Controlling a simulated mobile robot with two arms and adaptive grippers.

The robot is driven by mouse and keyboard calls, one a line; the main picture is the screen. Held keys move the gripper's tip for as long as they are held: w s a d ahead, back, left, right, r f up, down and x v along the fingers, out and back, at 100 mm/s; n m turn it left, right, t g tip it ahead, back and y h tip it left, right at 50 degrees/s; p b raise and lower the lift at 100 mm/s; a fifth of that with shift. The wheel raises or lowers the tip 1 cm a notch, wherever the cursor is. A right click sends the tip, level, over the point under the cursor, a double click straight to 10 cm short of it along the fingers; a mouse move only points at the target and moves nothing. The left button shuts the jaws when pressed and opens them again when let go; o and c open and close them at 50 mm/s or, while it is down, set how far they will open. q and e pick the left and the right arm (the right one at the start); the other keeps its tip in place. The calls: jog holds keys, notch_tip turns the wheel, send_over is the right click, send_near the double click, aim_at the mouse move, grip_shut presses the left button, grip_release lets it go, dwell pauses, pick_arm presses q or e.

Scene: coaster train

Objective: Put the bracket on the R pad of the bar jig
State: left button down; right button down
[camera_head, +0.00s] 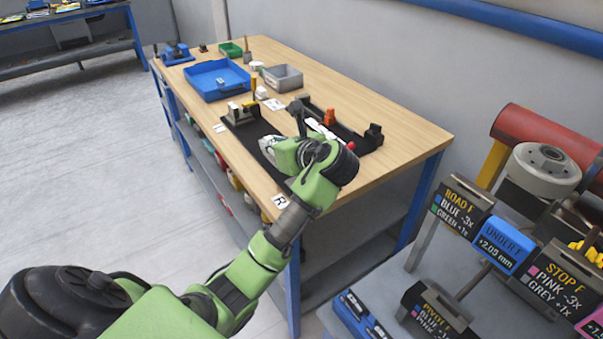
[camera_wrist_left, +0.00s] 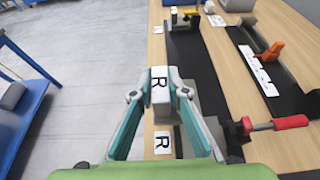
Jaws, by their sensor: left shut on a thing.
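My left gripper (camera_wrist_left: 160,98), with teal fingers, is shut on a pale grey bracket (camera_wrist_left: 162,88) marked with an R. In the head view the gripper (camera_head: 272,148) hangs over the near left part of the table, and my wrist hides much of what lies below. A long black bar jig (camera_wrist_left: 186,62) runs along the table's left edge, to the right of the held bracket. A white R label (camera_wrist_left: 163,144) lies at its near end; it also shows in the head view (camera_head: 281,201). The R pad itself is not clearly visible. My right gripper is not in view.
Beside the jig is a second black fixture (camera_wrist_left: 258,66) with an orange clamp (camera_wrist_left: 264,52) and a red handle (camera_wrist_left: 290,122). A blue tray (camera_head: 217,80) and a grey bin (camera_head: 283,77) stand farther back. A labelled rack (camera_head: 462,201) stands at right.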

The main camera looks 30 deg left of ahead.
pick_arm(q)
jog(key=w+d+f, duration=0.1)
jog(key=f, duration=0.1)
jog(key=w+d+f, duration=0.1)
jog(key=d+f, duration=0.1)
jog(key=w+d+f, duration=0.2)
jog(key=shift+d+f+p, duration=0.2)
jog(key=shift+f+p, duration=0.1)
jog(key=shift+f, duration=1.55)
jog(key=c, duration=2)
grip_release()
jog(key=shift+f, duration=0.1)
jog(key=shift+o, duration=0.2)
jog(key=v, duration=1.2)
jog(key=shift+b, duration=0.45)
